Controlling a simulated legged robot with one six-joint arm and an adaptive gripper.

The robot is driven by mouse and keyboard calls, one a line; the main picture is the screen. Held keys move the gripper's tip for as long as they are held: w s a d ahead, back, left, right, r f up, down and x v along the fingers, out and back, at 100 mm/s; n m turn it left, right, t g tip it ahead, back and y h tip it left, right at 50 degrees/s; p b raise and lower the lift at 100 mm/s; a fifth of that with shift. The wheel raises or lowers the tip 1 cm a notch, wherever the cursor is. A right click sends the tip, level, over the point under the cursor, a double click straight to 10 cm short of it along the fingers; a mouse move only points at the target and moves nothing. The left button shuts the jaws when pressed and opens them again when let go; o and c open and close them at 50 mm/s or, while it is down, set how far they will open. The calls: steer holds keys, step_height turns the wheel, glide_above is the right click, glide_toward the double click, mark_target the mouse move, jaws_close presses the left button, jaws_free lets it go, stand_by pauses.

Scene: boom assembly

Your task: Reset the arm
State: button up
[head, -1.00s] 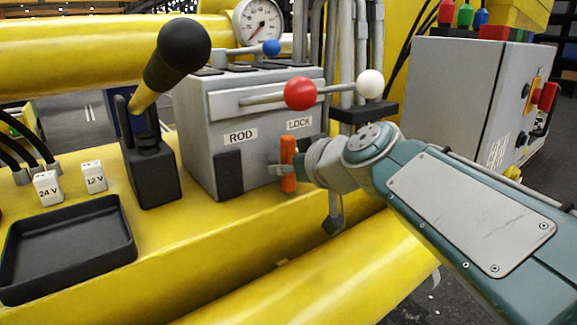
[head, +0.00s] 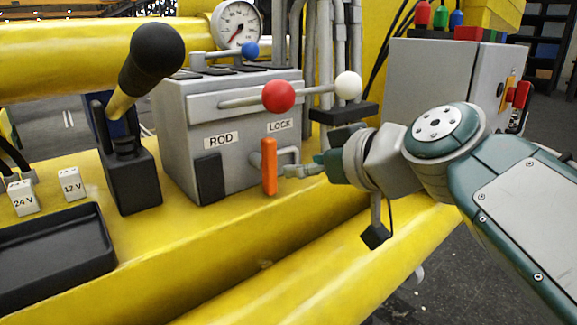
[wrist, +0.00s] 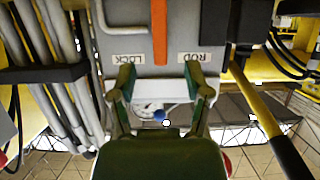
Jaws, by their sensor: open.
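My gripper (head: 306,168) is to the right of the orange handle (head: 269,167) on the grey control box (head: 228,158), apart from it. In the wrist view, my gripper (wrist: 160,84) has its two fingers spread with nothing between them. The orange handle (wrist: 159,32) stands beyond the fingertips, between the upside-down LOCK and ROD labels. In the head view the handle is upright under the LOCK label (head: 280,126). My teal arm reaches in from the right.
Red (head: 279,96) and white (head: 348,85) lever knobs sit above my gripper. A black joystick (head: 155,50) stands left of the box. Grey pipes (head: 325,50) and a grey cabinet (head: 440,80) are behind. A black tray (head: 55,250) lies at front left.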

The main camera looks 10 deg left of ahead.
steer(key=shift+s+d+r, duration=0.25)
steer(key=shift+s+d, duration=0.2)
steer(key=shift+d, duration=0.05)
steer(key=s+d+f+m+g+h, duration=0.1)
steer(key=s+d+f+m+h, duration=0.4)
steer(key=d+f, duration=0.4)
steer(key=s+d+f+m+g+h, duration=0.2)
steer(key=s+d+f+m+h, duration=0.3)
steer(key=d+f, duration=0.5)
step_height(320, 180, down, 6)
steer(key=s, duration=0.2)
steer(key=shift+s+f, duration=0.2)
steer(key=shift+s, duration=0.2)
